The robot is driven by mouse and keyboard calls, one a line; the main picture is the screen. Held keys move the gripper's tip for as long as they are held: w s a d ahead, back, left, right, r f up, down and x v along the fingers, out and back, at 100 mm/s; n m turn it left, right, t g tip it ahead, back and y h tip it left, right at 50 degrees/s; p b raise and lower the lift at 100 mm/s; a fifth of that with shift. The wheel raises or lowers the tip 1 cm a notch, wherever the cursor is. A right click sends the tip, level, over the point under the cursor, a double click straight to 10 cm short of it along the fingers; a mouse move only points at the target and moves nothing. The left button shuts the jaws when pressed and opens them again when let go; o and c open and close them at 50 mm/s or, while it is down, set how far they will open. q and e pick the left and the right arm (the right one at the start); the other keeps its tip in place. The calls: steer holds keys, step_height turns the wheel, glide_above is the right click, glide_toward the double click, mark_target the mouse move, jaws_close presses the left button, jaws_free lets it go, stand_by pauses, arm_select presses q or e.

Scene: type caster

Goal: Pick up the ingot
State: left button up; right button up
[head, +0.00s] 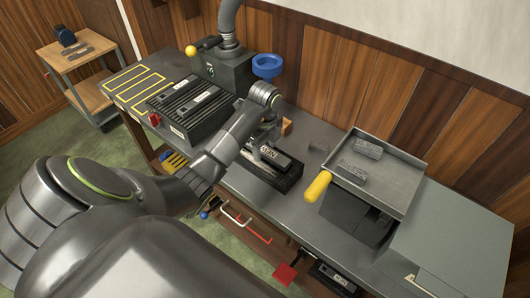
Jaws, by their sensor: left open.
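Two small grey bars that look like ingots lie on the metal tray (395,182): one ingot (368,148) near its back edge and another ingot (352,174) near its left front. My left arm reaches in from the left. My left gripper (257,152) is open, at a black box with a white label (284,171) on the bench, well left of the tray. Its fingers are small and partly hidden by the wrist, and I cannot tell if they touch the box. My right gripper is out of view.
A black machine with a grey pipe (228,68), a blue funnel (267,66) and black ribbed cases (190,110) stand on the bench's left. A yellow handle (318,186) juts out before the tray. A grey-green box (450,240) stands at the right. Bare bench (300,215) lies between.

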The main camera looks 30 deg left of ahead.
arm_select(q)
jaws_close()
stand_by(0.3)
stand_by(1.0)
steer(key=shift+w+r, duration=0.1)
